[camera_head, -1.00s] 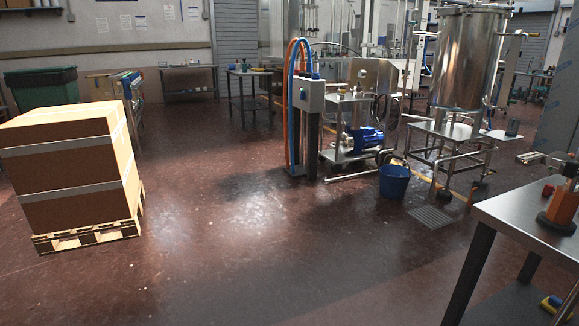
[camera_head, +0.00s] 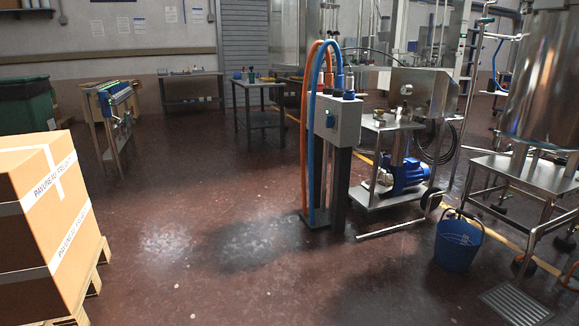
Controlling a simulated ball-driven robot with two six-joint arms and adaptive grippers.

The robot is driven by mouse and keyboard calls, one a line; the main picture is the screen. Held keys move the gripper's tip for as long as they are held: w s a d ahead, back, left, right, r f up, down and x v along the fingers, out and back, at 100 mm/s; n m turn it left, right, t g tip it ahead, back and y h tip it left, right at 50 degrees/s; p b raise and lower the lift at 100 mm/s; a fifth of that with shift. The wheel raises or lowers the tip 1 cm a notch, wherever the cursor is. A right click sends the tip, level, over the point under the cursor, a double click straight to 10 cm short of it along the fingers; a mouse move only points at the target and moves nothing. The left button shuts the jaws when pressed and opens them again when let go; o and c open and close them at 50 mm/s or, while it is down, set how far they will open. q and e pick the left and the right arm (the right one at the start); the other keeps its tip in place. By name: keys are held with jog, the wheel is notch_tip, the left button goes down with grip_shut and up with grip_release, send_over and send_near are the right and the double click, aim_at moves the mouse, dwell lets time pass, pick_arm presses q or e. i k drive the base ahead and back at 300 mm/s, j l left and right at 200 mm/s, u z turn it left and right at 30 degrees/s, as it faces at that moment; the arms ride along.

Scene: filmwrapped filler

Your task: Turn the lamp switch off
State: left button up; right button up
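A grey control box (camera_head: 337,122) sits on a dark post stand in the middle of the head view, with orange and blue hoses looping over it. No lamp can be made out for certain. Neither of my grippers is in view.
A boxed pallet (camera_head: 45,225) stands at the left front. A blue bucket (camera_head: 458,245), a wheeled pump cart (camera_head: 400,175) and a steel tank (camera_head: 545,85) stand at the right. Workbenches line the back. The red-brown floor (camera_head: 230,260) between is clear.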

aim_at(331, 121)
jog(key=i+z, duration=0.1)
jog(key=i, duration=0.35)
jog(key=i+j+z, duration=0.15)
jog(key=i, duration=0.35)
jog(key=i+j+z, duration=0.1)
jog(key=i, duration=0.35)
